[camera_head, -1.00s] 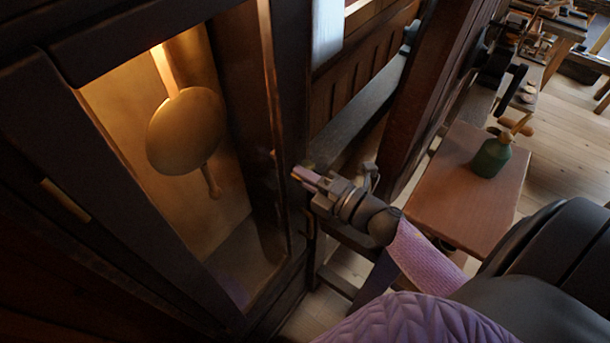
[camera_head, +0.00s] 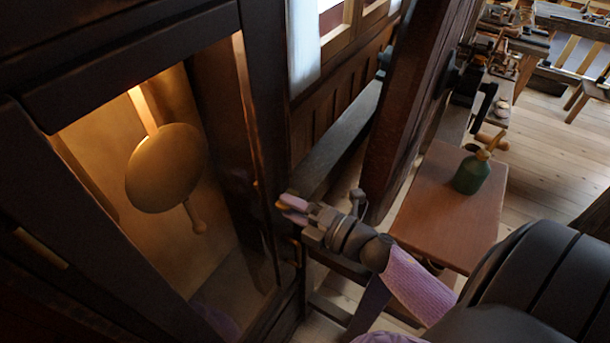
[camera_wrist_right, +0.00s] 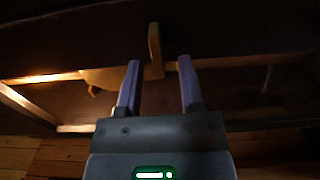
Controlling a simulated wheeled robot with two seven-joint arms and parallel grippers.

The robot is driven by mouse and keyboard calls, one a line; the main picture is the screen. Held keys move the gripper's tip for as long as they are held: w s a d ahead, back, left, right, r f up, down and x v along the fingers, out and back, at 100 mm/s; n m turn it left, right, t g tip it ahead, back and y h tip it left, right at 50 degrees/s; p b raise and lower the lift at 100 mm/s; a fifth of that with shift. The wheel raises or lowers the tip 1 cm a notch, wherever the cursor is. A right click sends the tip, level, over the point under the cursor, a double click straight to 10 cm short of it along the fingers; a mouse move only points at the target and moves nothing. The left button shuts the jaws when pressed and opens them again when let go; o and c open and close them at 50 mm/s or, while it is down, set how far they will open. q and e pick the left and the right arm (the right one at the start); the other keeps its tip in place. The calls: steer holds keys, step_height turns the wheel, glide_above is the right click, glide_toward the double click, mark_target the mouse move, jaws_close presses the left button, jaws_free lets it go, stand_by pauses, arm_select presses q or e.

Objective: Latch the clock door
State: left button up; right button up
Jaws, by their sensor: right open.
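The clock door (camera_head: 262,150) is a tall dark wooden frame with a glass pane at the left of the head view. A brass pendulum disc (camera_head: 165,167) hangs behind it. I cannot tell whether the door is fully closed. My right gripper (camera_head: 288,203) is beside the door's right edge. In the right wrist view its two purple fingers (camera_wrist_right: 158,82) are apart, with nothing between the tips. A brass latch piece (camera_wrist_right: 154,45) stands on the dark frame just beyond the gap between them. Contact is not visible. My left gripper is out of view.
A dark upright post (camera_head: 405,110) stands behind the gripper. Workbenches with tools (camera_head: 500,45) are farther back, with open wooden floor (camera_head: 550,140) at the right.

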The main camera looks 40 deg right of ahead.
steer(key=v, duration=0.9)
steer(key=shift+b, duration=0.3)
